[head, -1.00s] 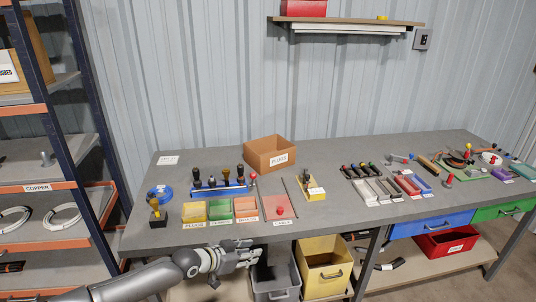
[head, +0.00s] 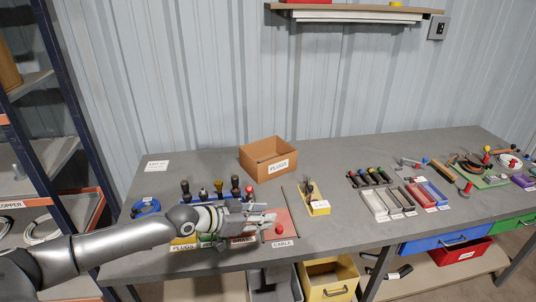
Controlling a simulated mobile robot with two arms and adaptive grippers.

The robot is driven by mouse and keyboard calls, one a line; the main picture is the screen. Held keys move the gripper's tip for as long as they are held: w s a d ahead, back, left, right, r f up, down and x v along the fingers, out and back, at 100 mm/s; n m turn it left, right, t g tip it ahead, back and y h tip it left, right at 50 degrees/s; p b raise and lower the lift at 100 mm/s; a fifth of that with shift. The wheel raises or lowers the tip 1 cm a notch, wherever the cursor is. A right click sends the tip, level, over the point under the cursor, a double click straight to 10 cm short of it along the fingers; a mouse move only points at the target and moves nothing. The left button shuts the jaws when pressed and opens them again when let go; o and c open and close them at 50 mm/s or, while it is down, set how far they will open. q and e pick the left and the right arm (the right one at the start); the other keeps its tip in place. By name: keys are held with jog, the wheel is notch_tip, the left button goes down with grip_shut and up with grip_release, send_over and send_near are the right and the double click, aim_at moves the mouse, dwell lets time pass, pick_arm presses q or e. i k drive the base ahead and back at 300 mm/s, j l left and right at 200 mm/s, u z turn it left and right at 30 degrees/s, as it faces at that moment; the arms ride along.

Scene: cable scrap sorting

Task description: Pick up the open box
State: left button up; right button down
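The open box (head: 260,160) is a brown cardboard box with a PLUGS label, standing upright on the back of the grey workbench, its top open. My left gripper (head: 272,216) is over the front of the bench, in front of and below the box in the head view, apart from it. Its fingers point right, above the red CABLE board. A gap seems to show between the fingers, and nothing is seen held in them. My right gripper is not in view.
A row of dark-handled tools (head: 219,187) stands between my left arm and the box. A yellow tray (head: 319,207) lies to the right. Bare bench (head: 330,165) surrounds the box's right side. A wall shelf (head: 350,10) hangs above.

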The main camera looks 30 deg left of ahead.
aim_at(268, 158)
jog(key=i+j, duration=0.5)
jog(key=i, duration=0.15)
jog(key=i+j, duration=0.45)
jog(key=i, duration=0.2)
